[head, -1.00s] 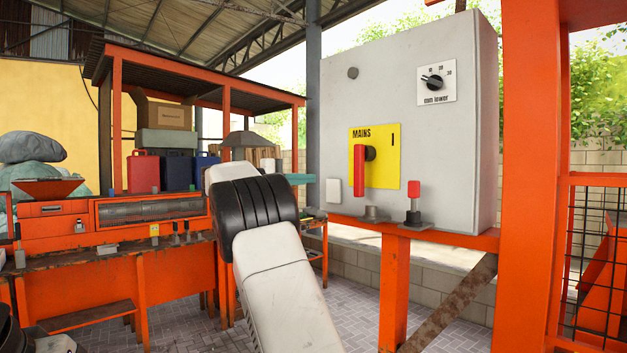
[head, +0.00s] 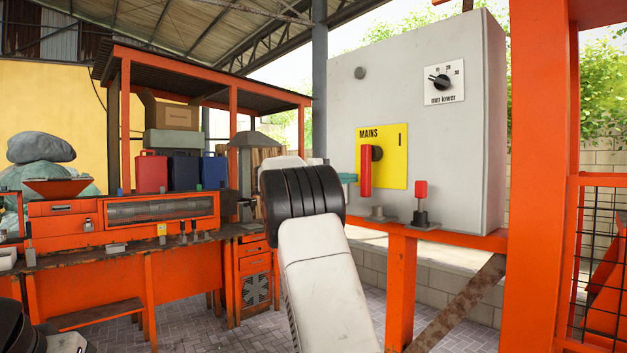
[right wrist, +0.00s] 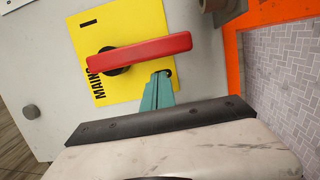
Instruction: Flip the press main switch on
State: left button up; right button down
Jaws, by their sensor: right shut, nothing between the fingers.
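The mains switch is a red lever (head: 366,172) on a yellow plate (head: 396,165) marked MAINS, on a grey cabinet (head: 430,125). The lever hangs straight down from its dark knob (head: 377,153); an "I" mark is at the plate's upper right. My right gripper (head: 348,178) has teal fingers, shut and empty, just left of the lever in the head view. In the right wrist view the fingertips (right wrist: 161,76) are close beside the lever (right wrist: 140,53), over the plate's edge. I cannot tell if they touch it. My left gripper is not in view.
A red-topped post (head: 421,200) and a grey stub (head: 377,213) stand on the orange rail below the cabinet. A dial (head: 441,83) is at its upper right. An orange column (head: 540,180) rises to the right. Orange machine benches (head: 120,230) stand at left.

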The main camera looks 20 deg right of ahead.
jog(key=shift+s+d, duration=0.35)
jog(key=shift+s, duration=0.35)
